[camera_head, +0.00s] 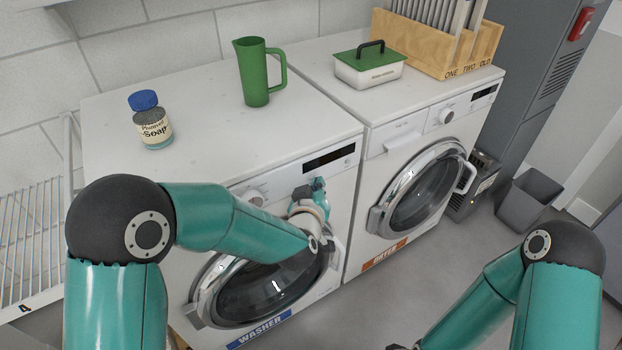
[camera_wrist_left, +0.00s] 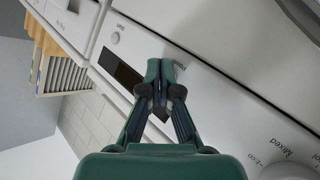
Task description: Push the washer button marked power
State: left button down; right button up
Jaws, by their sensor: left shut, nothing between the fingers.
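The washer (camera_head: 262,319), with an orange-free blue "WASHER" label, is the left machine. Its front panel has a dark display (camera_head: 328,158) and a round knob (camera_head: 255,197). My left gripper (camera_head: 318,184) is in front of this panel, just below the display. In the left wrist view the gripper (camera_wrist_left: 160,66) is shut and empty, its tips at the panel beside the dark display (camera_wrist_left: 121,71). Small lettering, perhaps "Power", shows beside the tips (camera_wrist_left: 180,66). The tips hide any button there, and I cannot tell whether they touch the panel.
The dryer (camera_head: 384,262) stands right of the washer. A soap bottle (camera_head: 152,124) and green jug (camera_head: 255,75) stand on the washer; a lidded box (camera_head: 367,71) and wooden rack (camera_head: 425,43) on the dryer. A grey bin (camera_head: 529,200) is at right. The floor in front is clear.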

pick_arm(q)
jog(key=shift+w+a, duration=0.1)
jog(key=shift+w, duration=0.05)
dwell(0.5)
jog(key=shift+s+d+b, duration=0.3)
jog(key=shift+s, duration=0.25)
jog(key=s+d+b, duration=0.1)
jog(key=s+d, duration=0.2)
jog(key=s, duration=0.2)
jog(key=shift+d, duration=0.3)
dwell(0.3)
jog(key=shift+w, duration=0.1)
